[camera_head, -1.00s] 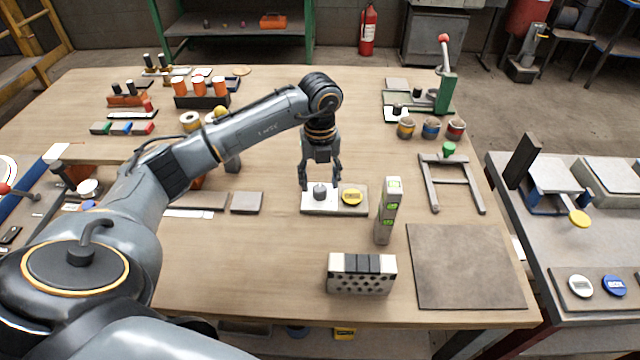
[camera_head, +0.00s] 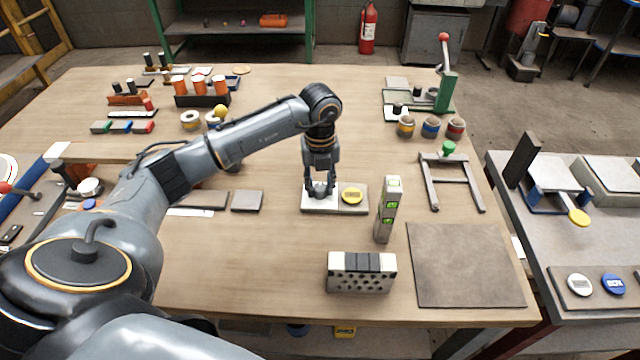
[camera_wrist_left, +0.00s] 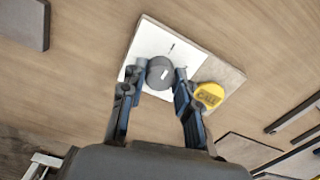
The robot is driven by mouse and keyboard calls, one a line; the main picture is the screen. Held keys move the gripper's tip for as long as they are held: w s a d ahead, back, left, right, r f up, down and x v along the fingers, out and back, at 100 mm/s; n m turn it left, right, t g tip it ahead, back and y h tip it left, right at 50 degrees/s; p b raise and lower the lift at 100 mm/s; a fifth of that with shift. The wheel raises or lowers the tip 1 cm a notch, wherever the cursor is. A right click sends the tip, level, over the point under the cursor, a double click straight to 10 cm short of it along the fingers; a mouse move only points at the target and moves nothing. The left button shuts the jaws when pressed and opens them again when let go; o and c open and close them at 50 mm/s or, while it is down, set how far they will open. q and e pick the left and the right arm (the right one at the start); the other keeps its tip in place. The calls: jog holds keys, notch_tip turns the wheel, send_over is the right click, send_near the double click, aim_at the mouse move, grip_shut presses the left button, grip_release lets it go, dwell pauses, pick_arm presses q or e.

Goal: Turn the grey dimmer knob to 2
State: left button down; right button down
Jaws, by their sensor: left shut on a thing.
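The grey dimmer knob (camera_wrist_left: 162,72) sits on a white plate (camera_wrist_left: 151,35) at one end of a flat board. It has a light mark on its top in the left wrist view, and a short dark mark shows on the plate beside it. My right gripper is not in view.
A yellow round piece (camera_head: 351,195) sits on the same board, close to my left gripper. Bare tabletop lies left of the brick.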

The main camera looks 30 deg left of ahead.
aim_at(320, 187)
pick_arm(q)
jog(key=m+b, duration=0.2)
jog(key=m, duration=0.3)
jog(key=shift+f+m, duration=0.1)
jog(key=shift+m, duration=0.3)
jog(key=m+b, duration=0.2)
jog(key=m, duration=0.3)
jog(key=shift+m, duration=0.3)
dwell(0.4)
jog(key=c, duration=1)
grip_release()
notch_tip(320, 187, up, 12)
jog(key=shift+r, duration=0.1)
